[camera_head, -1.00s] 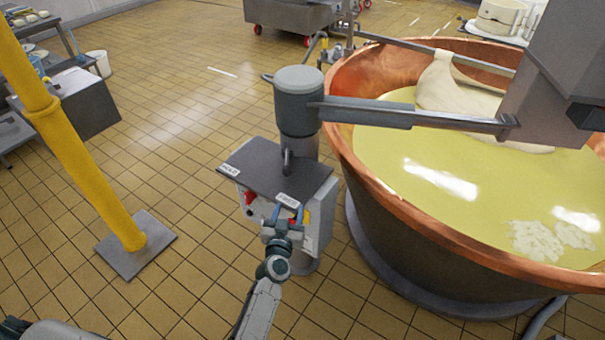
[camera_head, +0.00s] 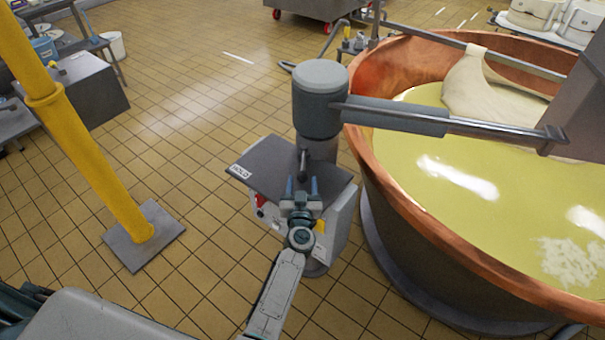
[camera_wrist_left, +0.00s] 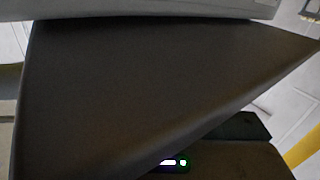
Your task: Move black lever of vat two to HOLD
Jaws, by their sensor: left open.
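The black lever (camera_head: 303,161) stands on the dark plate (camera_head: 262,163) at the foot of the grey post beside the copper vat. It points toward the front of the plate. A white HOLD label (camera_head: 240,171) lies at the plate's left corner. My left gripper (camera_head: 301,187) is open at the plate's front edge, its blue-grey fingertips just short of the lever's near end. I cannot tell whether they touch it. The left wrist view shows mostly the dark plate (camera_wrist_left: 130,80) close up; the lever cannot be made out there.
The copper vat (camera_head: 400,190) with yellow liquid stands close on the right. The grey post (camera_head: 319,100) carries a horizontal arm over it. A control box (camera_head: 340,225) sits under the plate. A yellow pole (camera_head: 90,150) stands left, with open tiled floor between.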

